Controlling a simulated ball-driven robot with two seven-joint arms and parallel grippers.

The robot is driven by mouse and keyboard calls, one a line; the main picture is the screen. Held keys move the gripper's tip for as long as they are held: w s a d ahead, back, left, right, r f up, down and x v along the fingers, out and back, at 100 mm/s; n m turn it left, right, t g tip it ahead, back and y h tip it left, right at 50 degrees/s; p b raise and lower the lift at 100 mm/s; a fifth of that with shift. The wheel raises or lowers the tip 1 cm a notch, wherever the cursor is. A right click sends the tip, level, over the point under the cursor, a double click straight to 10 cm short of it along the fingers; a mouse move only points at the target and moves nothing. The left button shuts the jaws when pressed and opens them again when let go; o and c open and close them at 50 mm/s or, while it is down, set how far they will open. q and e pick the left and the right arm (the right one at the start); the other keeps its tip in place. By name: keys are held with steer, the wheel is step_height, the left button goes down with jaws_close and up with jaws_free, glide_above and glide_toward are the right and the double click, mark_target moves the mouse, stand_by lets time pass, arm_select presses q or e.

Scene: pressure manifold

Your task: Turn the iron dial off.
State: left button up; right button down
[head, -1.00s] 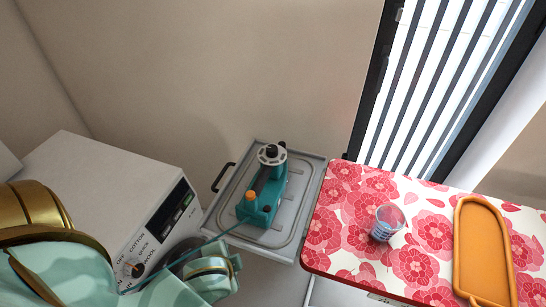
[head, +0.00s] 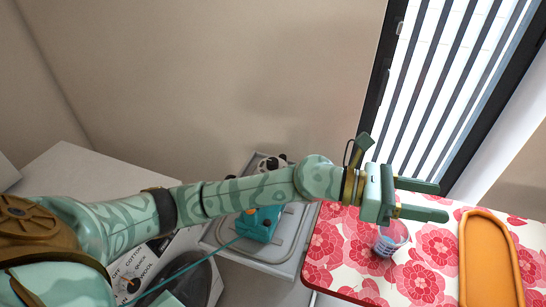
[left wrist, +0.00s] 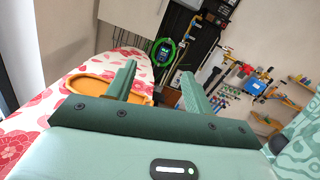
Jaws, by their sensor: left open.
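The teal iron (head: 262,222) sits on a grey tray (head: 297,257) in the head view. My left arm crosses in front and hides its middle. A white and black round part (head: 268,164), which may be the iron dial, shows partly above my arm; its setting cannot be read. My left gripper (head: 440,201) is open and empty. It is to the right of the iron, over the flowered ironing board, with its fingers pointing right. It also shows in the left wrist view (left wrist: 158,72), where the iron does not appear. My right gripper is not in view.
A white appliance (head: 60,172) stands at left. A window is behind. The left wrist view shows tools on a wall (left wrist: 255,85).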

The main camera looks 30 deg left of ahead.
arm_select(q)
step_height(320, 180, down, 4)
steer(key=w+a+m+g+y, duration=0.2)
steer(key=a+m+g+y, duration=0.1)
steer(key=m+y, duration=0.15)
step_height(320, 180, up, 5)
steer(key=m+g+y, duration=0.2)
steer(key=y, duration=1.2)
glide_above(272, 161)
steer(key=shift+m+h, duration=0.25)
step_height(272, 161, down, 16)
steer(key=b, duration=0.5)
steer(key=shift+w, duration=0.1)
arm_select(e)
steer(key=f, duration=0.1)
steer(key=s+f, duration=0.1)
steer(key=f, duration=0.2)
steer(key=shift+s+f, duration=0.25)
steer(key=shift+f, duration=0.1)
arm_select(q)
steer(key=c, duration=1)
